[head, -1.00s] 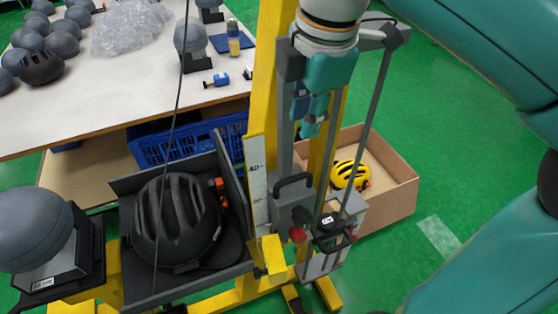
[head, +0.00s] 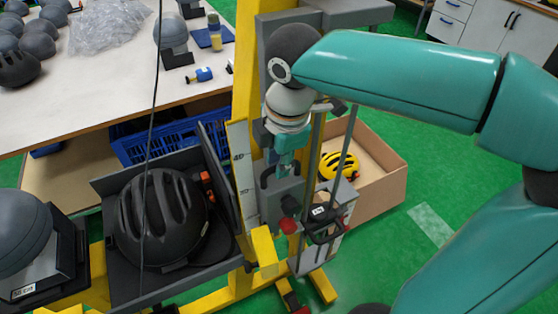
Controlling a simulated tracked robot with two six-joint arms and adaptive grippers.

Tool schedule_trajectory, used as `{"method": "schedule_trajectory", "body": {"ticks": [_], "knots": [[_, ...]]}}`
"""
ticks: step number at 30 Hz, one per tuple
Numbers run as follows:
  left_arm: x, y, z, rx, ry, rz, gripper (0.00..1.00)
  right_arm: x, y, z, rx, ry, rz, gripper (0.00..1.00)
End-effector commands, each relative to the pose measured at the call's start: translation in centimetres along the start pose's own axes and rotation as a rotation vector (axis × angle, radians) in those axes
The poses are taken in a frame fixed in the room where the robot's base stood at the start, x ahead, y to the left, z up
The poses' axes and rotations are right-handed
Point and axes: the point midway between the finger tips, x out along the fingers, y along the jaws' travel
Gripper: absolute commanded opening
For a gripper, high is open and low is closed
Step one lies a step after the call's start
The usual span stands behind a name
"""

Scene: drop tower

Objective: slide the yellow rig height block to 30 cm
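The yellow height block (head: 264,248) sits low on the rig's column, below the lower printed mark of the white scale (head: 241,172). The scale's upper mark reads 40; the lower one looks like 30. Behind and right of the block is a grey carriage (head: 286,198) with a dark loop handle and a red knob. My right gripper (head: 285,163) points down just above this handle, higher than the yellow block and apart from it. Its fingertips are too small and overlapped to show their opening. My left gripper is not in view.
A black helmet (head: 162,218) lies in a dark tray left of the column. A cardboard box (head: 385,190) with a yellow helmet (head: 338,166) stands at right. A black cable hangs in front of the tray. A table (head: 110,95) with grey headforms is at upper left.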

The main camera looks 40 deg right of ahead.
Motion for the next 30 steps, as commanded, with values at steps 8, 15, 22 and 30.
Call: {"method": "schedule_trajectory", "body": {"ticks": [8, 15, 22, 30], "knots": [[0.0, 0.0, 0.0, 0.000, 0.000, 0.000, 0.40, 0.5, 0.0, 0.0, -0.001, 0.000, 0.000, 0.25], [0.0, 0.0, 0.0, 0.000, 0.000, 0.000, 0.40, 0.5, 0.0, 0.0, -0.001, 0.000, 0.000, 0.00], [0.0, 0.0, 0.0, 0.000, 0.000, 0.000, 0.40, 0.5, 0.0, -0.1, -0.001, 0.000, 0.000, 0.00], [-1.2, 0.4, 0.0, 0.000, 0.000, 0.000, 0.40, -1.1, 0.4, 0.0, -0.001, 0.000, 0.002, 0.00]]}}
